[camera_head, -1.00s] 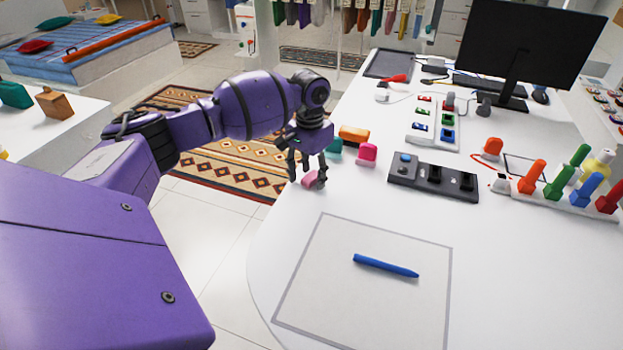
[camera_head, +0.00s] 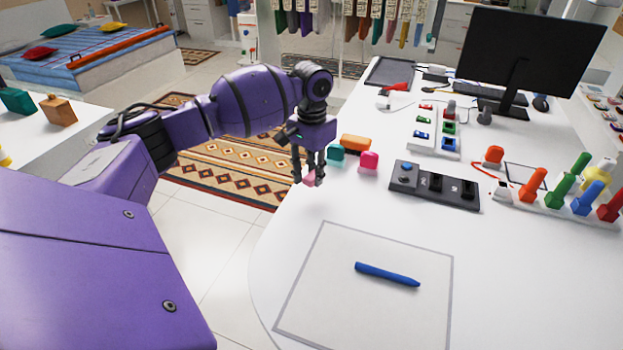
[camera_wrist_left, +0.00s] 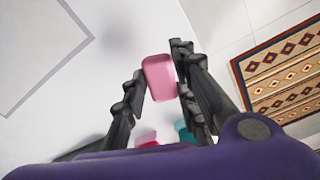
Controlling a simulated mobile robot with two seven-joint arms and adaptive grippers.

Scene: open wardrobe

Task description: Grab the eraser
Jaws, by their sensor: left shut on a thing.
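The pink eraser (camera_head: 309,179) is between the fingertips of my left gripper (camera_head: 309,172), near the left edge of the white table. In the left wrist view the eraser (camera_wrist_left: 159,78) is a light pink rounded block, with a dark finger on each side. My left gripper (camera_wrist_left: 160,82) is shut on it. The fingers cover part of the eraser in the head view. I cannot tell for sure whether it is clear of the tabletop. My right gripper is in neither view.
A hot pink block (camera_head: 369,162), a teal block (camera_head: 335,152) and an orange block (camera_head: 355,142) stand just right of the gripper. A dark switch panel (camera_head: 434,186) lies beyond. A blue crayon (camera_head: 387,274) lies on the outlined square mat (camera_head: 330,310); the table around it is clear.

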